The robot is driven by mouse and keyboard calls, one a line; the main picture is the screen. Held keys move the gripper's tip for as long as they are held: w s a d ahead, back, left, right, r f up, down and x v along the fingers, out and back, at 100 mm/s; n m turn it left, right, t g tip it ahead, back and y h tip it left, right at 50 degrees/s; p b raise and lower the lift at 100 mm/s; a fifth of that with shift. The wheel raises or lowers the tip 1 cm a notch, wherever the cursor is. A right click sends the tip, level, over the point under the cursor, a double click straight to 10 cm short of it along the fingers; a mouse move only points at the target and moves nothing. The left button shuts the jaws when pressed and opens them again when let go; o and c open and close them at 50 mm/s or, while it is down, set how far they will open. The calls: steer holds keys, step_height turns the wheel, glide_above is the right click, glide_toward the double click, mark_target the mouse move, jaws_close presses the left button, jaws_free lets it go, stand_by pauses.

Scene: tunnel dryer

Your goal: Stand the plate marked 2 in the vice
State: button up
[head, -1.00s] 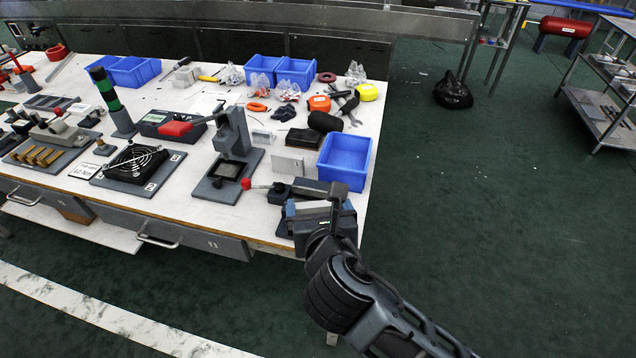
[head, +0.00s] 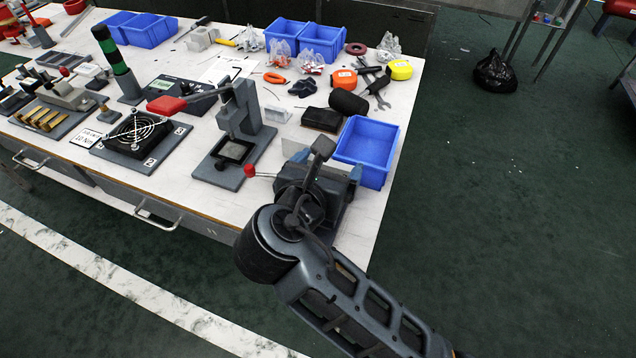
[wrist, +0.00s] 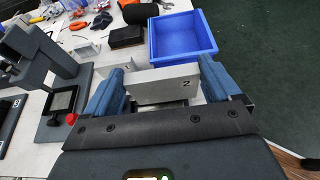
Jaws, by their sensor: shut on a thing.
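The plate marked 2 (wrist: 165,82) is a pale grey slab with a black 2 near its right end. It is upright between the two blue fingers of my gripper (wrist: 163,88), which is shut on it; it also shows in the head view (head: 322,178). The vice is mostly hidden under my gripper. A red-knobbed handle (head: 250,170) sticks out to its left; the knob also shows in the wrist view (wrist: 72,118). Grey metal shows just below the plate; I cannot tell whether the plate touches the vice or sits between its jaws.
A blue bin (head: 367,150) stands close behind my gripper, to the right. Another pale plate (wrist: 85,50) stands to the left of it. A press with a red lever (head: 240,130) is on the left, beside a fan (head: 138,137). The table's right edge is close.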

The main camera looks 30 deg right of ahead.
steer(key=shift+w+a+f, duration=0.25)
steer(key=shift+f, duration=0.6)
steer(key=shift+w+a+f, duration=0.2)
steer(key=shift+f, duration=0.65)
steer(key=shift+w+a+f, duration=0.25)
steer(key=shift+f, duration=0.6)
steer(key=shift+f, duration=0.1)
steer(key=o, duration=0.9)
steer(key=v, duration=1.2)
